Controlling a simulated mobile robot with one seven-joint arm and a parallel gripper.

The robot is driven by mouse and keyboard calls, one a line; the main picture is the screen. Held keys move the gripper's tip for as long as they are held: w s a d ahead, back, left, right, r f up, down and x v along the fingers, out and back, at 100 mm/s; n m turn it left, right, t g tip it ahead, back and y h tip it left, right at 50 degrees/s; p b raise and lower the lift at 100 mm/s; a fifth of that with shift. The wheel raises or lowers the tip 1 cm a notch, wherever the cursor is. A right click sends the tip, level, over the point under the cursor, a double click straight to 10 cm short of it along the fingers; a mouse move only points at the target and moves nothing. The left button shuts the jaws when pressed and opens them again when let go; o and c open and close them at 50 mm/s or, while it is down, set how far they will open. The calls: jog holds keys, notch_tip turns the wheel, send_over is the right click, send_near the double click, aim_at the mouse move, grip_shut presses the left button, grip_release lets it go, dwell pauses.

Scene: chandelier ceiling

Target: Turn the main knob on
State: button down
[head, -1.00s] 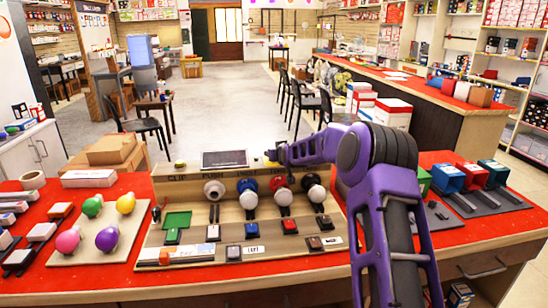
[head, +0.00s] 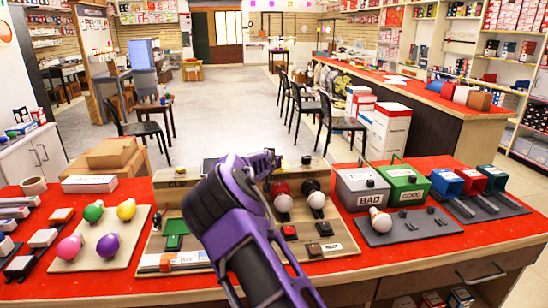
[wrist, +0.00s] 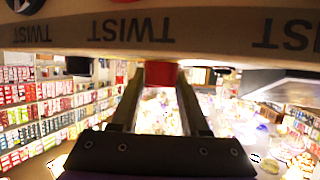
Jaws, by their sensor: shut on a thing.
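My gripper (wrist: 162,85) is in the wrist view, its two fingers on either side of a small red knob-like piece (wrist: 163,74) and shut on it. The piece sits at the edge of a wooden board (wrist: 225,28) that bears the word TWIST several times, upside down. In the head view this wooden bulb panel (head: 345,238) stands on the red counter. My purple arm reaches across it and hides its middle and the fingertips. I cannot tell from the head view how the knob is turned.
A red socket with a white bulb (head: 284,202) and a black socket with a bulb (head: 316,200) show right of my arm. Grey BAD box (head: 350,196) and green GOOD box (head: 408,180) stand to the right. Coloured bulbs (head: 107,243) lie on a board at left.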

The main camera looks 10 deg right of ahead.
jog(key=shift+a+f+m+g+h, duration=0.1)
jog(key=shift+m+g+h, duration=0.15)
jog(key=shift+m+h, duration=0.35)
jog(key=shift+a+f+m+g+h, duration=0.1)
jog(key=shift+m+g+h, duration=0.15)
jog(key=shift+m+h, duration=0.3)
jog(key=shift+d+m+g+h, duration=0.1)
jog(key=shift+m+g+h, duration=0.8)
jog(key=shift+m+h, duration=0.25)
jog(key=shift+m+g+h+p, duration=0.4)
jog(key=shift+m+g+h, duration=0.5)
jog(key=shift+m+g, duration=0.15)
jog(key=shift+c, duration=2.1)
grip_release()
jog(key=shift+d, duration=0.1)
jog(key=shift+r, duration=0.15)
jog(key=shift+s+a+r, duration=0.2)
jog(key=shift+s+a, duration=0.05)
jog(key=shift+a, duration=0.25)
jog(key=v, duration=1.6)
jog(key=shift+s+b, duration=0.2)
jog(key=shift+b, duration=0.2)
